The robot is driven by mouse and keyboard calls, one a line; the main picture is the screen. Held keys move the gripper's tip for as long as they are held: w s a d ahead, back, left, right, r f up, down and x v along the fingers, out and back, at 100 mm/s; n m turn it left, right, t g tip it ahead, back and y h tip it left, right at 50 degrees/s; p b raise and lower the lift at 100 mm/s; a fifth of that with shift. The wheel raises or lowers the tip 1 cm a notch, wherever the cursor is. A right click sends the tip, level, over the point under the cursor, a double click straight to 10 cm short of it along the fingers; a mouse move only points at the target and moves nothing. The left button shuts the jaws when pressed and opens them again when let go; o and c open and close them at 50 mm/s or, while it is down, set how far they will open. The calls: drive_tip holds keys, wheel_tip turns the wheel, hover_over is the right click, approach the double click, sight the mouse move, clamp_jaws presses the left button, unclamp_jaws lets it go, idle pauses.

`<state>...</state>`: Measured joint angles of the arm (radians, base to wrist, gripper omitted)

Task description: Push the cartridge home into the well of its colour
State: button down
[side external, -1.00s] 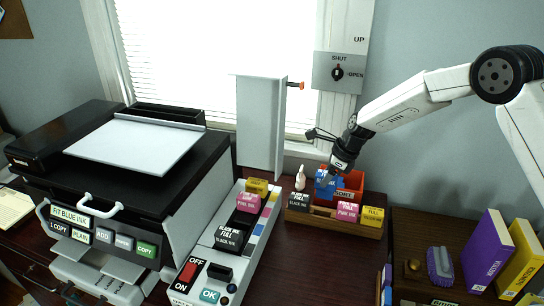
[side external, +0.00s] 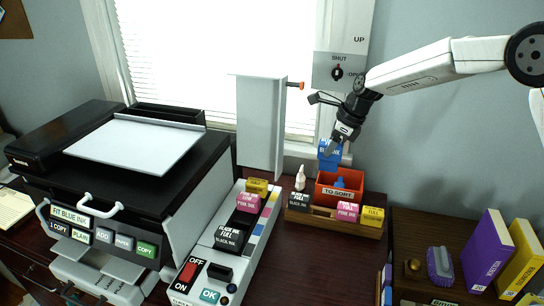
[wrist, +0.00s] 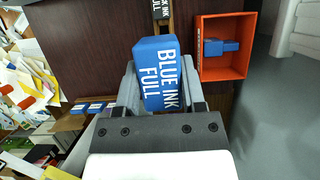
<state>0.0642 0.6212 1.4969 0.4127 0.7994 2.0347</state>
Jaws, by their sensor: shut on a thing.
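The long ink bay (side external: 205,255) beside the printer carries a yellow cartridge (side external: 257,186), a pink one (side external: 248,203) and a black one (side external: 229,236). A dark gap shows between pink and black; I cannot tell whether it is the blue well.
Another blue thing (wrist: 220,46) lies in the bin. A tall grey panel (side external: 260,125) stands behind the bay. The printer (side external: 110,190) is at left.

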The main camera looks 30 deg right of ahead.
wheel_tip(320, 180, up, 7)
drive_tip(key=shift+f, duration=0.1)
drive_tip(key=w+a, duration=0.3)
drive_tip(key=a, duration=2.2)
wheel_tip(320, 180, down, 12)
drive_tip(key=shift+r, duration=0.25)
drive_tip(key=shift+f, duration=0.2)
drive_tip(key=shift+f, duration=2.65)
drive_tip(key=shift+f, duration=2.6)
drive_tip(key=shift+c, duration=0.5)
unclamp_jaws()
